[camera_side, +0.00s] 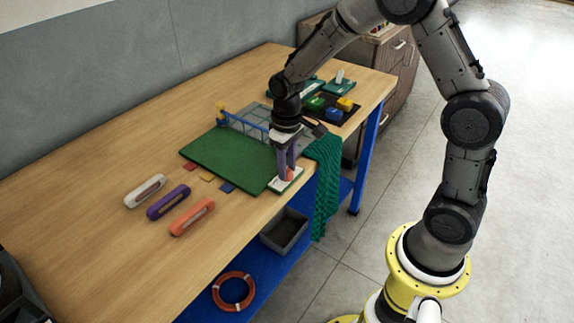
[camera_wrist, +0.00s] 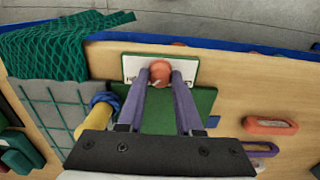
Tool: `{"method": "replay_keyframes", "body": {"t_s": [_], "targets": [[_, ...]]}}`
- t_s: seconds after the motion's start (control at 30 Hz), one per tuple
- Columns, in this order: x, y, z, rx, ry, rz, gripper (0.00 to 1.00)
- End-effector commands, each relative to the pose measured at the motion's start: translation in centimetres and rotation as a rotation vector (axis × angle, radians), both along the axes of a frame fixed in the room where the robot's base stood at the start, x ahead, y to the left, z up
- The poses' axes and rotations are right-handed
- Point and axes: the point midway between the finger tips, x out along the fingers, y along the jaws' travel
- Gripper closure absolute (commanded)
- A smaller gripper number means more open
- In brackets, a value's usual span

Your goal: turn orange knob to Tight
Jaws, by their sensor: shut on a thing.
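The orange knob (camera_wrist: 160,71) sits on a white plate (camera_wrist: 132,66) with a green border at the table's front edge. Dark marks on the plate are too small to read. My gripper (camera_wrist: 160,76) is shut on the knob, with one purple finger on each side of it. In the side view my gripper (camera_side: 287,172) points straight down onto the plate (camera_side: 275,187), and the knob shows only partly between the fingers. I cannot tell which setting the knob points at.
A green board (camera_side: 225,160) lies beside the plate. A teal net (camera_side: 326,180) hangs over the table edge close to my gripper. White, purple (camera_side: 168,202) and orange (camera_side: 192,216) handled pieces lie at left. Colored blocks (camera_side: 345,104) stand behind. The table's near left is clear.

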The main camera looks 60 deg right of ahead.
Motion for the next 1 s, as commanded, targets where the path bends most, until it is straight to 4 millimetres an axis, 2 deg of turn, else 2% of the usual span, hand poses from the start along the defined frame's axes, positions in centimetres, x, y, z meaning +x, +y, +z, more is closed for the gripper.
{"method": "replay_keyframes", "body": {"t_s": [0.07,0.1,0.23,0.27,0.53,0.67,0.77,1.0], "targets": [[0.1,0.0,0.2,0.0,-0.005,-0.002,1.0],[0.1,0.0,0.2,0.0,-0.006,-0.002,0.62],[0.1,0.0,0.1,0.0,-0.004,-0.001,0.39],[0.1,0.0,0.1,0.0,-0.004,-0.001,0.36],[0.1,0.0,0.1,0.0,-0.002,0.0,0.36],[0.1,0.0,0.8,0.0,-0.005,0.0,0.36],[0.2,0.0,2.2,0.0,-0.008,0.0,0.36],[0.2,0.0,7.4,0.0,-0.009,0.0,0.36]]}}
